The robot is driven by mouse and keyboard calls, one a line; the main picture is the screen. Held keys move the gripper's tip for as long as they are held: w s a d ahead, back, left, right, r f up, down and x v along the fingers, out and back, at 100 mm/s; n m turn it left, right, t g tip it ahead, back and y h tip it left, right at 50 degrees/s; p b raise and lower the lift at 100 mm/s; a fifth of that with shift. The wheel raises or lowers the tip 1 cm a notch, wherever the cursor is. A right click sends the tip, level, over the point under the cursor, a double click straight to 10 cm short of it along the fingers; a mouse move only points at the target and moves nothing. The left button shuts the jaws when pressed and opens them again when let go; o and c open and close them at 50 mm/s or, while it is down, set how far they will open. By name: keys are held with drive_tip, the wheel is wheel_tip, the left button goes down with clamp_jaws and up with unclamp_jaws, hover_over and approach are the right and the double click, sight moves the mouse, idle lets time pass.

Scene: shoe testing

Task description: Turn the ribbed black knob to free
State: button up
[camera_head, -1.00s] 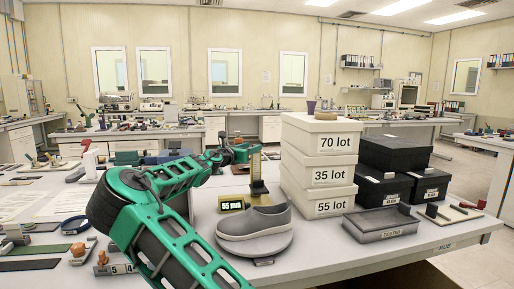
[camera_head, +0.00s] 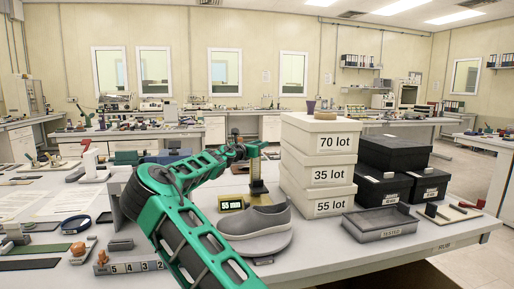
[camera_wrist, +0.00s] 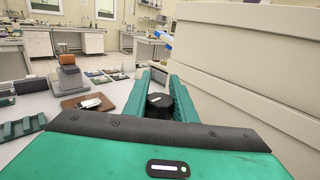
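The black knob (camera_wrist: 160,105) shows in the wrist view as a dark round piece with a small white mark on top. It lies between the two green fingers of my gripper (camera_wrist: 159,92). The fingers stand apart, one on each side of it; firm contact cannot be made out. In the head view my gripper (camera_head: 248,150) is at the top of a brass-coloured upright stand (camera_head: 258,186), and the knob is hidden there. A grey shoe (camera_head: 255,219) sits on a round grey plate in front of the stand.
A yellow display (camera_head: 231,205) reading 55 stands left of the stand. Stacked pale boxes (camera_head: 319,173) rise close on the right and fill the wrist view's right side. Black boxes (camera_head: 394,155) and a grey tray (camera_head: 381,224) are farther right.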

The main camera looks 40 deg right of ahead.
drive_tip(key=shift+c, duration=0.6)
drive_tip(key=shift+w+a+r+n+t, duration=0.15)
drive_tip(key=shift+n+t, duration=0.15)
drive_tip(key=shift+t, duration=0.2)
drive_tip(key=shift+w+a+r+n+t+y, duration=0.1)
drive_tip(key=shift+w+a+n+t+y, duration=0.35)
drive_tip(key=shift+n+t+y, duration=1.85)
drive_tip(key=shift+w+a+f+n+t+y, duration=0.1)
drive_tip(key=shift+w+a+n+t+y, duration=0.4)
drive_tip(key=shift+n+t+y, duration=1.75)
drive_tip(key=shift+w+a+r+n+t+y, duration=0.1)
drive_tip(key=shift+w+a+n+t+y, duration=0.35)
drive_tip(key=shift+n+t+y, duration=1.8)
drive_tip(key=shift+a+g+y, duration=0.1)
drive_tip(key=shift+g+y, duration=0.3)
drive_tip(key=shift+y, duration=0.3)
drive_tip(key=o, duration=1)
